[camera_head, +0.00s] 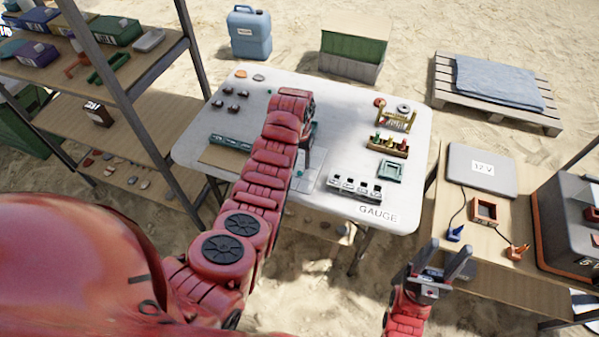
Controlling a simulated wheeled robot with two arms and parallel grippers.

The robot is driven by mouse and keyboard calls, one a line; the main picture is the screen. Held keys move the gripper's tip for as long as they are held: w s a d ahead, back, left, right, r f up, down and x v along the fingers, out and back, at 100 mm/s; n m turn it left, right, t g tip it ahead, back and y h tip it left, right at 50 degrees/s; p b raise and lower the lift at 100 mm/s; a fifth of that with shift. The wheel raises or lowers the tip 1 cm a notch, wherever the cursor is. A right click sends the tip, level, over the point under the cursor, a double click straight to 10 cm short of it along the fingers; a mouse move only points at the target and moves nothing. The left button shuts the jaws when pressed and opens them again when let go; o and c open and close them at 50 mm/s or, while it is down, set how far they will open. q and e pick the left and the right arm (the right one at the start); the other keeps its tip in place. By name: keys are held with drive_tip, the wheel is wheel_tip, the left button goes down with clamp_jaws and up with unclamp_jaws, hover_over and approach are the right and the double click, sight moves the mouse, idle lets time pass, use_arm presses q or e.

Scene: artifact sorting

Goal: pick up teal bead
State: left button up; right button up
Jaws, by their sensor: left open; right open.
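A tiny teal spot, which looks like the teal bead (299,173), lies on the white table (330,90) by a pale gridded mat. It is too small to make out clearly. My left arm reaches across the table, and its gripper (304,160) points down just above and beside this spot. The arm hides most of that gripper; its jaws are open and I see nothing held. My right gripper (441,262) is open and empty, in front of the table's near right side, far from the bead.
A green slotted strip (232,142), a row of white gauge blocks (355,189), a teal square frame (390,170) and a wooden rack of small bottles (387,146) stand on the table. Dark pieces lie at its far left. Shelves flank the left; a bench (480,215) stands right.

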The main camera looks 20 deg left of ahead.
sight(300, 172)
use_arm(q)
drive_tip(key=shift+w+d+f+p, duration=0.15)
drive_tip(key=shift+f+p, duration=0.35)
drive_tip(key=shift+f, duration=0.95)
drive_tip(key=shift+w+f+b, duration=0.15)
drive_tip(key=shift+f+b, duration=0.4)
drive_tip(key=shift+f, duration=0.8)
clamp_jaws()
